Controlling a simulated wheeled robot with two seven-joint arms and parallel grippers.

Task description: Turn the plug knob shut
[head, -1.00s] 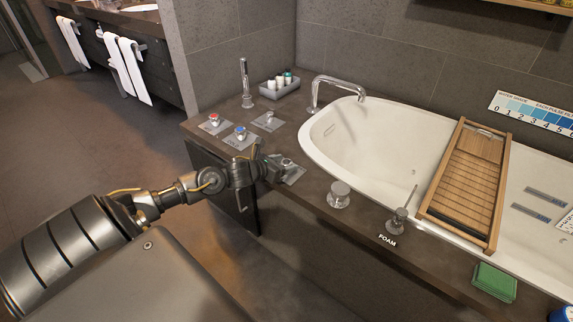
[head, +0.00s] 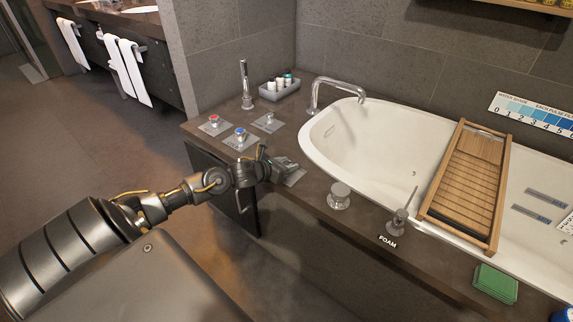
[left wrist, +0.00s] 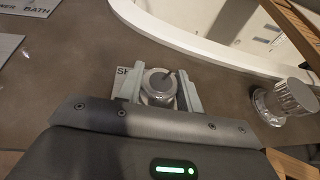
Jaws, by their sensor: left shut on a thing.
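The plug knob (left wrist: 159,83) is a round metal knob with a dark pointer line, on a pale plate whose label shows only "SH" in the left wrist view; the rest is covered. My left gripper (left wrist: 161,92) is shut on the knob, with one finger on each side. In the head view my left gripper (head: 284,167) is over the plate at the tub deck's front-left edge, and its hand hides most of the knob. My right gripper is in neither view.
Red (head: 214,119) and blue (head: 240,132) topped knobs and another plate (head: 268,122) are behind the gripper. A round metal knob (head: 339,195) stands to the right. The white bathtub (head: 350,140) holds a wooden tray (head: 462,195). A green sponge block (head: 495,283) lies front right.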

